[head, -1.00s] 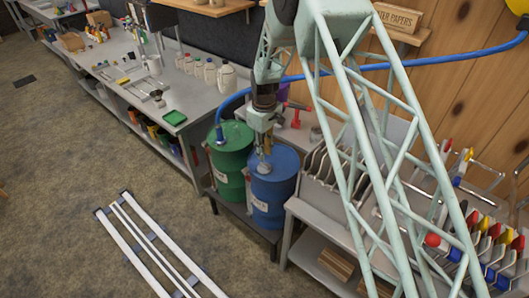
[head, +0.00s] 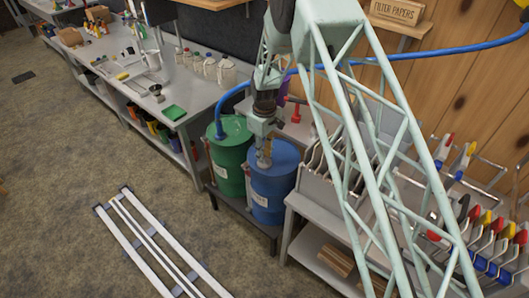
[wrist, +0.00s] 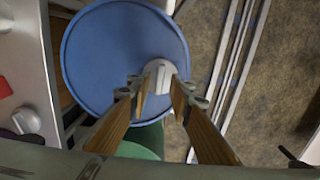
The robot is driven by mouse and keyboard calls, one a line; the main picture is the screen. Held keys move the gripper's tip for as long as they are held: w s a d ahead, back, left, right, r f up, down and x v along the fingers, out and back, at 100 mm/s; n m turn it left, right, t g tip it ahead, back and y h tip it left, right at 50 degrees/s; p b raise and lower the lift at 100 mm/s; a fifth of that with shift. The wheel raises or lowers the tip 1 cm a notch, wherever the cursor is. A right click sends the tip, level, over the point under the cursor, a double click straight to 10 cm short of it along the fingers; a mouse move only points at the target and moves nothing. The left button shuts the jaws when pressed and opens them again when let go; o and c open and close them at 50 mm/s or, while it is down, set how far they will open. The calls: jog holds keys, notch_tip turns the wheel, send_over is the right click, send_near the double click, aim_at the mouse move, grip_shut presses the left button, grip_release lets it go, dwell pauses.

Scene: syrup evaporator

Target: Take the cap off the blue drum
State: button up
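The blue drum (head: 272,188) stands on a low stand, and its round top (wrist: 105,50) fills the upper left of the wrist view. Its cap (wrist: 160,76) is pale grey with a raised ridge across it and sits near the edge of the lid. My gripper (wrist: 160,88) is at the cap, with one brown-padded finger on each side of it. The fingers are apart and open; whether they touch the cap I cannot tell. In the head view my gripper (head: 263,152) points down over the drum top, and the cap is mostly hidden there.
A green drum (head: 228,155) stands close beside the blue one, with a blue hose (head: 232,95) running from it. A grey bench (head: 312,178) with racks is close on the right. White rails (head: 150,245) lie on the floor.

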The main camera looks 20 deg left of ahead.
notch_tip(320, 180, down, 2)
jog(key=shift+f+b, duration=0.25)
jog(key=shift+b, duration=0.3)
jog(key=shift+s+d+f+b, duration=0.1)
jog(key=shift+s+f+b, duration=0.1)
jog(key=shift+f+b, duration=0.35)
jog(key=shift+f, duration=0.45)
jog(key=shift+o, duration=0.7)
jog(key=shift+r, duration=0.1)
jog(key=c, duration=0.4)
jog(key=shift+c, duration=0.2)
jog(key=shift+n+b, duration=0.55)
jog(key=shift+n, duration=2.05)
